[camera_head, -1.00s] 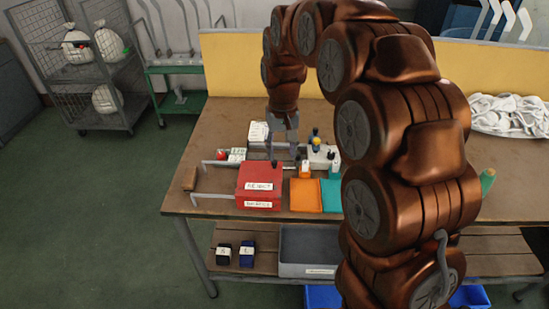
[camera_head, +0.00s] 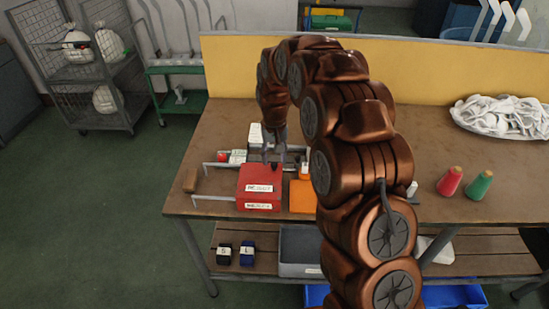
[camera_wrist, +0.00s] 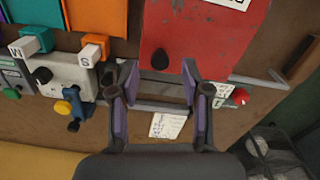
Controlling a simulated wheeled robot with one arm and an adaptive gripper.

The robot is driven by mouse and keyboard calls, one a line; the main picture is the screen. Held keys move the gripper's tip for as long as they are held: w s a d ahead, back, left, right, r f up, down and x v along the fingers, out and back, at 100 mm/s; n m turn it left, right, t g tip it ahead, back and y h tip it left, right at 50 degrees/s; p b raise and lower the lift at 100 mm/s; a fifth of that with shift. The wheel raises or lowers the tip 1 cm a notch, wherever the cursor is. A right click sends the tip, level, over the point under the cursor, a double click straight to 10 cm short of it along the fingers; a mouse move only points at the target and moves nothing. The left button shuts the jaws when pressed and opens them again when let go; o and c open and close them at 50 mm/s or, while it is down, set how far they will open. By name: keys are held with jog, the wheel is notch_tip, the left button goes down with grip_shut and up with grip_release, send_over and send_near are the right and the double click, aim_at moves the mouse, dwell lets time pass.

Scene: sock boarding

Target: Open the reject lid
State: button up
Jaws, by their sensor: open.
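The red reject box (camera_head: 260,182) stands near the front left of the table, with white labels on its front and its lid down. A dark knob (camera_wrist: 160,59) sits on the lid near its edge. My gripper (camera_wrist: 153,75) is open and empty, its two fingers pointing at that edge with the knob between and just beyond the tips in the wrist view. In the head view my gripper (camera_head: 275,155) hangs just behind the box. I cannot tell its height above the lid.
Orange (camera_head: 303,196) and teal (camera_wrist: 107,17) trays lie beside the box. A control box with a dark knob (camera_wrist: 42,75) and a yellow button stands nearby. Metal rods (camera_head: 210,196) stick out left. Red (camera_head: 450,181) and green (camera_head: 479,185) cones and white socks (camera_head: 500,115) lie right.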

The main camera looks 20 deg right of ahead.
jog(key=shift+f, duration=1)
grip_shut()
